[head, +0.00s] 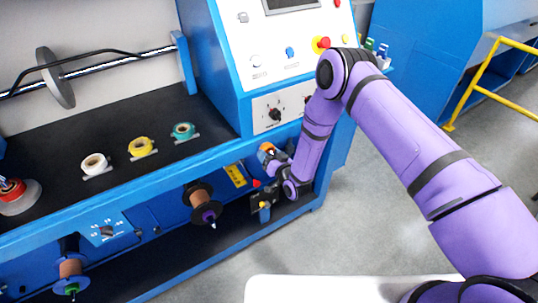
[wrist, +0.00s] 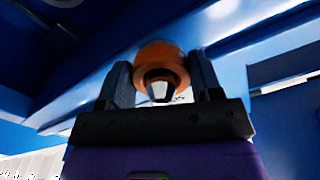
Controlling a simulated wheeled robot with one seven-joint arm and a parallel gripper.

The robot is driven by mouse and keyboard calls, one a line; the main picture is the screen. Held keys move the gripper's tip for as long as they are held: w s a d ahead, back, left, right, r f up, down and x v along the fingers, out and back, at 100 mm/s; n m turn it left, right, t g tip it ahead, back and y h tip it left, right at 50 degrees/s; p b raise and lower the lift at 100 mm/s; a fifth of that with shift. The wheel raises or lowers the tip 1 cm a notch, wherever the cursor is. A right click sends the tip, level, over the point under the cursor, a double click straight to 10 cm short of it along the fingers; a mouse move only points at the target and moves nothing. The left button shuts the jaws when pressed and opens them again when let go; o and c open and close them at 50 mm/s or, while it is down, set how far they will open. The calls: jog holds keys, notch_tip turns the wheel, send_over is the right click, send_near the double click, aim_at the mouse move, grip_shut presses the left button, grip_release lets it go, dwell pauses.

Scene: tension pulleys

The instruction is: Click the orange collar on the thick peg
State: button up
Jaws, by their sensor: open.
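In the wrist view the orange collar (wrist: 158,57) is a round ring with a dark inner opening. A short silver peg-like tip (wrist: 159,91) shows in its middle, pointing toward the camera. My gripper (wrist: 160,80) is open, with one dark finger on each side of the collar. A narrow gap seems to show on the left; on the right I cannot tell whether the finger touches. In the head view my gripper (head: 270,156) is at the blue machine's front, below the control cabinet, with the small orange collar (head: 265,147) at its tip. The rest of the peg is hidden.
White (head: 94,164), yellow (head: 141,146) and teal (head: 183,131) rolls stand on the black shelf (head: 60,135). Copper spools (head: 197,195) hang on the blue front, left of my gripper. A yellow rail (head: 490,70) stands at the right over open floor.

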jog(key=o, duration=1)
jog(key=v, duration=1)
jog(key=shift+s+d, duration=0.25)
jog(key=shift+s, duration=0.05)
